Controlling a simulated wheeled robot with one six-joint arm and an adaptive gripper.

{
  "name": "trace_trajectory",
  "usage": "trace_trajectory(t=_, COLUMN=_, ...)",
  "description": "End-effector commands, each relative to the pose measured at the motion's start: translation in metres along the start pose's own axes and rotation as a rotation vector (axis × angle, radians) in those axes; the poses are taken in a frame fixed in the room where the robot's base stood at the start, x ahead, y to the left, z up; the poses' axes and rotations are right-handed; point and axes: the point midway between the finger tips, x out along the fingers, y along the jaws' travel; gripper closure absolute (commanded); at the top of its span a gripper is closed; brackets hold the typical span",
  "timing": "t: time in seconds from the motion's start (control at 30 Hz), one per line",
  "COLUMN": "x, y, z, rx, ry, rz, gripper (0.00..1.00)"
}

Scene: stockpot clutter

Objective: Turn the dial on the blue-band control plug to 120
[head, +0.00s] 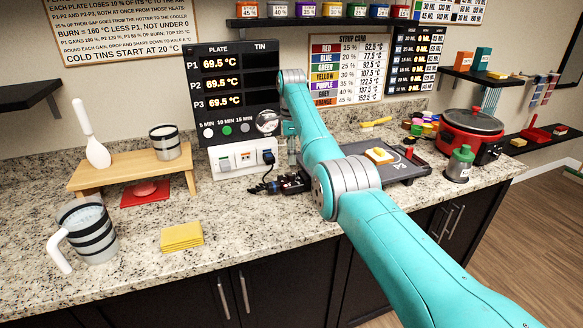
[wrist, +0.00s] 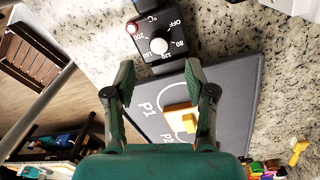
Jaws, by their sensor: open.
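The control plug (wrist: 157,27) is a small black box with a pale round dial (wrist: 158,46) in the wrist view. Its face reads OFF, 80, 120, a partly blurred mark, and 200 °C. A blue part (wrist: 143,4) shows at its far end. I cannot tell which mark the dial points to. My gripper (wrist: 159,68) is open and empty, its fingers apart on either side of the dial's near side; contact is not visible. In the head view the plug (head: 291,184) is a dark shape at the dark hot plate (head: 410,170), partly hidden by my arm.
A yellow block on a pale base (head: 379,155) sits on the plate. A white socket box (head: 235,158) and the display board (head: 225,85), reading 69.5 °C for P1, P2 and P3, stand behind. A red pot (head: 470,135) and grey-green bottle (head: 459,165) are at right.

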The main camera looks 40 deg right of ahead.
Motion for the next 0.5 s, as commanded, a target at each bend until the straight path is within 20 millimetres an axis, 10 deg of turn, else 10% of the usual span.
trace_trajectory(t=0.5, x=-0.055, y=0.000, z=0.000, rx=0.000, ry=0.000, rz=0.001, gripper=0.45)
